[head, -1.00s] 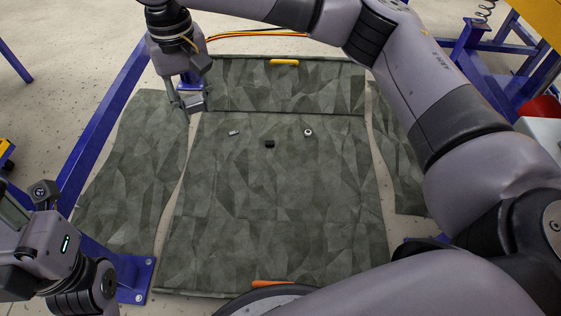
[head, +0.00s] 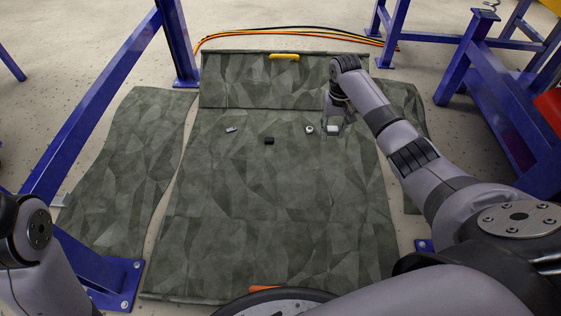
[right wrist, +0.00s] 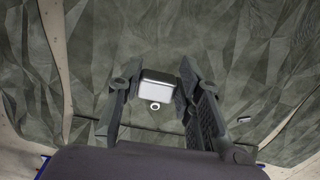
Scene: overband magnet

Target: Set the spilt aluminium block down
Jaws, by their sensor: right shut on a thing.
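The aluminium block (head: 333,130) is a pale silver piece at the upper right of the green-grey patterned mat (head: 260,215). My right gripper (head: 335,122) points down at it and is shut on it. In the right wrist view the block (right wrist: 157,86) sits between the two fingers of my right gripper (right wrist: 158,92). I cannot tell whether the block's underside touches the mat. My left gripper is out of view; only part of the left arm shows at the lower left.
A small metal ring (head: 309,129) lies just left of the block. A black block (head: 269,141) and a small silver piece (head: 231,128) lie farther left. A raised mat panel with a yellow handle (head: 284,56) is behind. Blue frame legs (head: 178,45) stand around.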

